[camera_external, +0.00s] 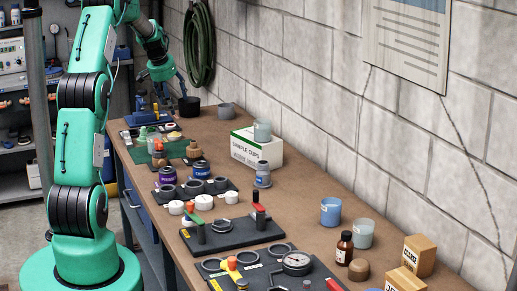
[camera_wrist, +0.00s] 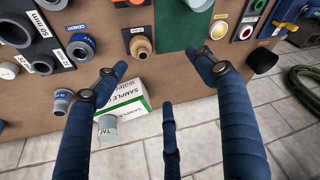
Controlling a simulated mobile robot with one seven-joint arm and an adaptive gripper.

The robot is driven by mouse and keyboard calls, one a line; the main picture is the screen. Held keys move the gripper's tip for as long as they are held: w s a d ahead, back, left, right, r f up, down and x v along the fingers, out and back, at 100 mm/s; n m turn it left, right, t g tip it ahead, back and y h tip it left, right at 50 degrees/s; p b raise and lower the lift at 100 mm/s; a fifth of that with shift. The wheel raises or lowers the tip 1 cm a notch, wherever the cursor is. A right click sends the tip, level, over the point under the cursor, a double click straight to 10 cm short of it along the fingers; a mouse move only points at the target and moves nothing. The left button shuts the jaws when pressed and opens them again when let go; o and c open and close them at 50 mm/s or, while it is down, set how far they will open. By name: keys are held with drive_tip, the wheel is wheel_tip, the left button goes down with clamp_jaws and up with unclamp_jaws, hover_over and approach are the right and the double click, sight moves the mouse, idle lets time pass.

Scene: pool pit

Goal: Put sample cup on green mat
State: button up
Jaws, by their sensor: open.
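A pale grey cup (camera_external: 262,130) stands on the white and green sample cups box (camera_external: 243,146) near the wall. The cup (camera_wrist: 107,126) and box (camera_wrist: 124,97) also show in the wrist view, low and left of centre, between my fingers.
A black cup (camera_external: 190,106) stands near the far end. Dark trays with jars and rings (camera_external: 196,189) line the front side. A blue cup (camera_external: 331,212), brown bottle (camera_external: 345,248) and wooden blocks (camera_external: 419,255) stand nearer. The brick wall bounds the bench; its middle strip is mostly clear.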

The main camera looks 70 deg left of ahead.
drive_tip(key=w+d+r+m, duration=0.1)
drive_tip(key=w+d+r, duration=0.3)
drive_tip(key=d, duration=0.7)
drive_tip(key=w+d+r+m, duration=0.1)
drive_tip(key=w+d+r, duration=0.1)
drive_tip(key=d+r, duration=0.65)
drive_tip(key=w+d+r+m, duration=0.1)
drive_tip(key=w+d+r, duration=0.15)
drive_tip(key=d, duration=1.05)
drive_tip(key=s+d+r+m+t+h, duration=0.1)
drive_tip(key=s+d+r, duration=0.15)
drive_tip(key=d, duration=0.85)
drive_tip(key=s+d+r+m+h, duration=0.1)
drive_tip(key=s+d, duration=0.2)
drive_tip(key=d, duration=0.8)
drive_tip(key=s+d+f+m+t+h, duration=0.1)
drive_tip(key=s+d+f+m, duration=0.2)
drive_tip(key=s+d, duration=1.6)
drive_tip(key=shift+d+f, duration=0.65)
drive_tip(key=shift+d, duration=0.15)
